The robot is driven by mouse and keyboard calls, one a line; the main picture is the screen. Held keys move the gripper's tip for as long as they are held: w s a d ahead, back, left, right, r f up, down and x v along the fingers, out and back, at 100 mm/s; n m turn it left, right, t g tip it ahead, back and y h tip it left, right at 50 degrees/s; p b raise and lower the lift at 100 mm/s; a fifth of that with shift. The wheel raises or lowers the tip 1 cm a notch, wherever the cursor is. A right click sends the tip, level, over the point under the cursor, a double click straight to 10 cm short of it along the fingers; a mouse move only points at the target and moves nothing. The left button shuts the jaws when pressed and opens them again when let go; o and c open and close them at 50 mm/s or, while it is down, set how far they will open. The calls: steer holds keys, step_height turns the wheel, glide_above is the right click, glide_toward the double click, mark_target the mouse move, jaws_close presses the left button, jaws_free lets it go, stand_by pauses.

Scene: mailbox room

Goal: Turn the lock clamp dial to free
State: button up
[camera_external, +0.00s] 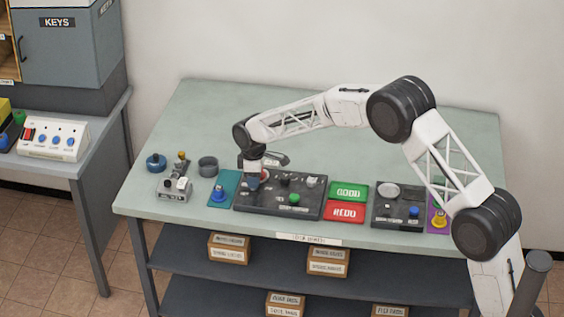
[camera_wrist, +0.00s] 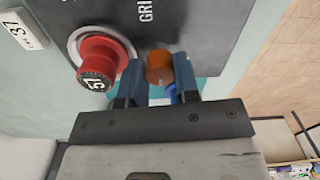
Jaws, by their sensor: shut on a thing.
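My gripper (camera_external: 252,172) is at the left end of a dark grey control panel (camera_external: 248,205) on the bench, reaching down from above. In the wrist view, the two blue fingers of my gripper (camera_wrist: 159,80) are shut on a round orange-brown knob (camera_wrist: 158,64) at the edge of the panel (camera_wrist: 185,22). Whether this knob is the lock clamp dial, I cannot tell; no label naming the clamp is readable. A red knob (camera_wrist: 98,62) with a numbered black top is beside the left finger. The dial's setting marks cannot be read.
The bench (camera_external: 330,120) also bears a teal pad with a blue knob (camera_external: 219,194), green (camera_external: 348,191) and red (camera_external: 345,212) plates, and a second dark panel (camera_external: 384,219). A round grey cup (camera_external: 208,166) is left of my gripper. The bench's back is clear.

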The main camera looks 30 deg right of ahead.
steer(key=shift+r, duration=0.1)
stand_by(0.3)
steer(key=o, duration=0.9)
steer(key=shift+r, duration=3.85)
steer(key=shift+r, duration=0.1)
